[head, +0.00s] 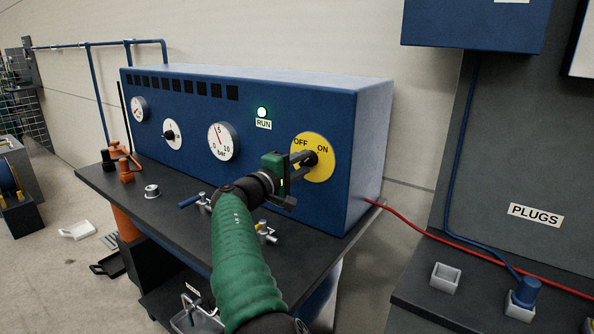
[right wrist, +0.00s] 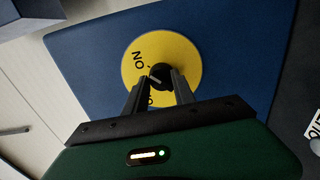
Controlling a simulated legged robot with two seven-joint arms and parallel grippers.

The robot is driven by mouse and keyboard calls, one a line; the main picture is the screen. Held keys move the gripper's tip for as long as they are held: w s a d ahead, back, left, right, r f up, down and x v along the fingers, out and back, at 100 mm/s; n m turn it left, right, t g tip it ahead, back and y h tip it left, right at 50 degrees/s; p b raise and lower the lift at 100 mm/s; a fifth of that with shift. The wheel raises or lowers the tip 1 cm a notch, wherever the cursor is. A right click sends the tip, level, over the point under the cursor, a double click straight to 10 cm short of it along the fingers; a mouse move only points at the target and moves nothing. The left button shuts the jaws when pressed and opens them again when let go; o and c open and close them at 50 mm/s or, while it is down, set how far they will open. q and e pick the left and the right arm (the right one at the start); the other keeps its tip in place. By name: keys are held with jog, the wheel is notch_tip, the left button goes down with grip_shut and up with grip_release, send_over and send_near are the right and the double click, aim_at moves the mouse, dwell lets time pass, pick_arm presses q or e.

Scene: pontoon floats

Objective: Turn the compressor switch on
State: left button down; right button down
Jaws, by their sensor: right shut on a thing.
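The compressor switch is a black knob (head: 311,158) on a round yellow plate (head: 321,172) marked OFF and ON, on the front of the blue compressor panel (head: 345,120). My right gripper (head: 305,158) is shut on the knob, a finger on either side. In the right wrist view the fingers (right wrist: 160,88) close on the knob (right wrist: 162,74), and its pale pointer mark leans toward the ON lettering. The OFF lettering is partly hidden by the fingers there. The RUN lamp (head: 262,112) glows bright green-white. My left gripper is not in view.
Dials (head: 222,142) sit left on the panel. The dark bench (head: 165,205) in front holds valve fittings (head: 266,232) and an orange tool (head: 127,168). A red hose (head: 410,220) runs right toward a grey bench with a PLUGS label (head: 535,215) and a blue plug (head: 527,290).

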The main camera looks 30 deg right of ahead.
jog(key=shift+d+r, duration=0.3)
jog(key=shift+r, duration=0.5)
jog(key=c, duration=0.9)
grip_release()
jog(key=shift+s, duration=0.1)
jog(key=shift+f, duration=0.2)
jog(key=shift+f, duration=0.3)
jog(key=shift+f, duration=0.1)
